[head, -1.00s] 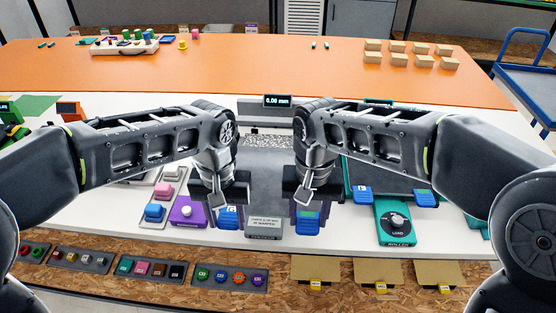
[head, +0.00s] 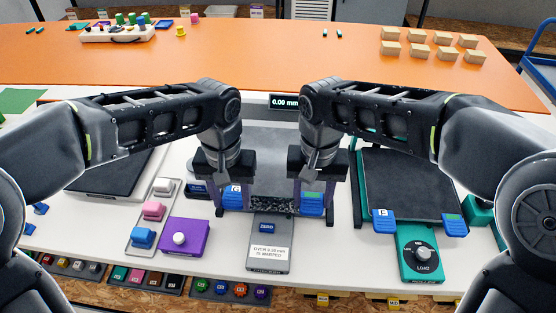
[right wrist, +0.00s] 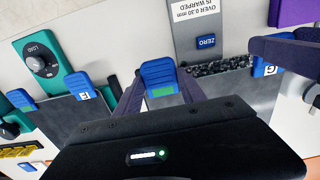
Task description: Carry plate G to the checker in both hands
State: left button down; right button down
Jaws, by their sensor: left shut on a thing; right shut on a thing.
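Plate G (head: 275,150) is a flat grey plate with a blue tab at each front corner; the left tab (head: 233,194) bears a G. My left gripper (head: 226,185) is shut on the left tab and my right gripper (head: 308,190) is shut on the right one. The right wrist view also shows the right tab (right wrist: 160,76) between my fingers. The plate looks level above the checker (head: 267,248), whose speckled stone shows only as a strip at the plate's front edge. I cannot tell whether they touch. The checker's display (head: 284,102) reads 0.00 mm.
Plate F lies on the teal roller unit (head: 421,262) to the right, its tab (head: 383,221) close to my right gripper. An orange table (head: 290,55) lies behind.

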pick_arm(q)
jog(key=shift+s+r, duration=0.15)
jog(key=shift+s, duration=0.05)
pick_arm(e)
jog(key=shift+s+r, duration=0.15)
pick_arm(q)
jog(key=shift+w, duration=0.1)
